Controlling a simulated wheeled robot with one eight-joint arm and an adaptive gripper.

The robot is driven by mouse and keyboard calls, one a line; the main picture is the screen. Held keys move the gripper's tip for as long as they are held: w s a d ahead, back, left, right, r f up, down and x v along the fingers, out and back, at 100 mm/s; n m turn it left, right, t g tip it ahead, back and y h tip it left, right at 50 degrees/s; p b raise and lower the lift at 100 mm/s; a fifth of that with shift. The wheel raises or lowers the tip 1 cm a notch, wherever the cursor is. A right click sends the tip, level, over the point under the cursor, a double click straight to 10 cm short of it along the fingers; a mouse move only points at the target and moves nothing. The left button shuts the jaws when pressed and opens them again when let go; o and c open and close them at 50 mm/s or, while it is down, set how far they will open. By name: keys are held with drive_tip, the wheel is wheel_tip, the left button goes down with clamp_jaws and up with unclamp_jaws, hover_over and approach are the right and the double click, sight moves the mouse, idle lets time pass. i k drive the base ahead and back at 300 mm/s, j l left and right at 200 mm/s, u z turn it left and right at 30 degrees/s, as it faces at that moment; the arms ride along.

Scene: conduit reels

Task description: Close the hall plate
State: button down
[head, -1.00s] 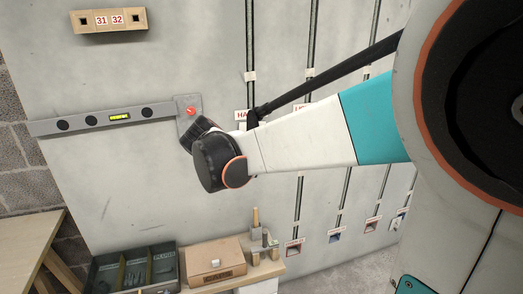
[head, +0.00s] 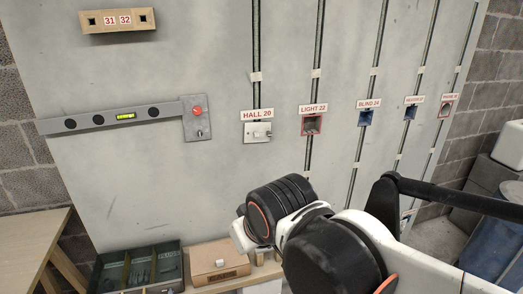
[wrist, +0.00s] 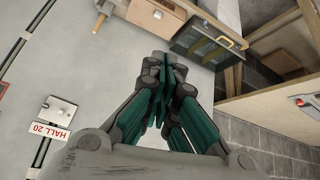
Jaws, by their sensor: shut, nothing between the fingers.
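The hall plate (head: 257,132) is a pale plate with a small knob-like part, on the wall panel just under the HALL 20 label (head: 257,114). It covers the box opening there; I cannot tell whether it sits fully flush. The plate also shows upside down at the left of the wrist view (wrist: 60,110). My gripper (wrist: 165,66) is shut and empty, its green fingers together, well away from the plate. In the head view my wrist is below the plate, and the fingers are hidden.
Open boxes for LIGHT 22 (head: 311,125) and BLIND 24 (head: 366,118) are to the right. A spirit level (head: 125,116) and a grey plate with a red button (head: 197,118) are to the left. A tool tray (head: 138,268) and a cardboard box (head: 217,262) stand below.

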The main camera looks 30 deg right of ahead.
sight(254, 132)
drive_tip(key=i+j+z, duration=0.1)
drive_tip(key=z, duration=0.3)
drive_tip(key=i+j+z, duration=0.2)
drive_tip(key=z, duration=0.15)
drive_tip(key=i+j+z, duration=0.25)
drive_tip(key=z, duration=0.15)
